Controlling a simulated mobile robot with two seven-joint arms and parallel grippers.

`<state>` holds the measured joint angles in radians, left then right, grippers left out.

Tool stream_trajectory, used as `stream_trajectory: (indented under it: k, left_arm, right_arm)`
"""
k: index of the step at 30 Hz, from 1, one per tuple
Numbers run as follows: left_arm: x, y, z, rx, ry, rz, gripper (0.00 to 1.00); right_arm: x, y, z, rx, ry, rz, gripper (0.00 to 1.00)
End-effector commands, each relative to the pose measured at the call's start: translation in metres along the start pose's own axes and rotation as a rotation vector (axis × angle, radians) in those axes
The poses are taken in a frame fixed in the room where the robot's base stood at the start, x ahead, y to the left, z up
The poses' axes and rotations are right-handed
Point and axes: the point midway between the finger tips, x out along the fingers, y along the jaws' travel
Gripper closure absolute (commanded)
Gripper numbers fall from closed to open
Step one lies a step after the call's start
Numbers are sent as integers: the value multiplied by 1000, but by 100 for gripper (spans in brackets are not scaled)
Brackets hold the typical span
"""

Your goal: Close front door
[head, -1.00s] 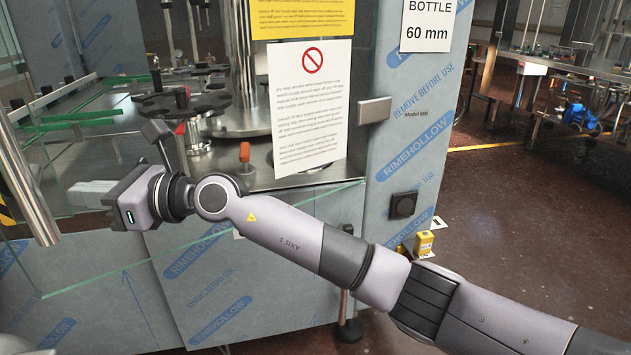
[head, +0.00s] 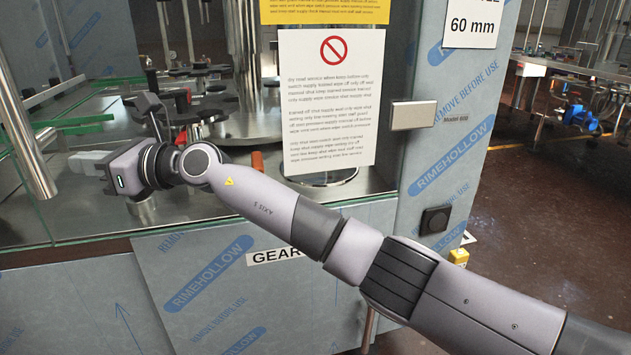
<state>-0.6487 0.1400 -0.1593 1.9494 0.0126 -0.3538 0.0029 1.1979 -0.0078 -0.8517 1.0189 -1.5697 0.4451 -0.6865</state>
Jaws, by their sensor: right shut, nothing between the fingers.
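The front door is a clear glass panel (head: 215,215) with a greenish lower edge, across the front of the machine. A vertical metal bar handle (head: 25,130) shows at the far left. A white notice (head: 328,105) with a red prohibition sign hangs on the glass, partly under a yellow sign. The door's lower edge runs close to the machine's front sill; any remaining gap is hard to judge. My right gripper (head: 62,165) is shut and empty, pointing left in front of the glass, to the right of the handle. I cannot tell whether it touches the glass. My left gripper is out of view.
Behind the glass are a dark star wheel (head: 200,110), metal columns and a steel deck. A film-wrapped post (head: 450,150) with a metal block (head: 413,115) stands at the right. Film-wrapped lower panels (head: 210,290) lie below. Brown floor (head: 545,230) is open at the right.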

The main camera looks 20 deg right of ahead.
Motion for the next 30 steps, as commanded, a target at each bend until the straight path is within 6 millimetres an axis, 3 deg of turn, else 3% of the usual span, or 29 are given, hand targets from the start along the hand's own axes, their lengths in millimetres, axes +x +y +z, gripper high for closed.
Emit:
stream_trajectory:
  k: [30]
  left_arm:
    - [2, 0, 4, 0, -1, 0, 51]
  right_arm:
    - [0, -17, 5, -6, -8, -50, 100]
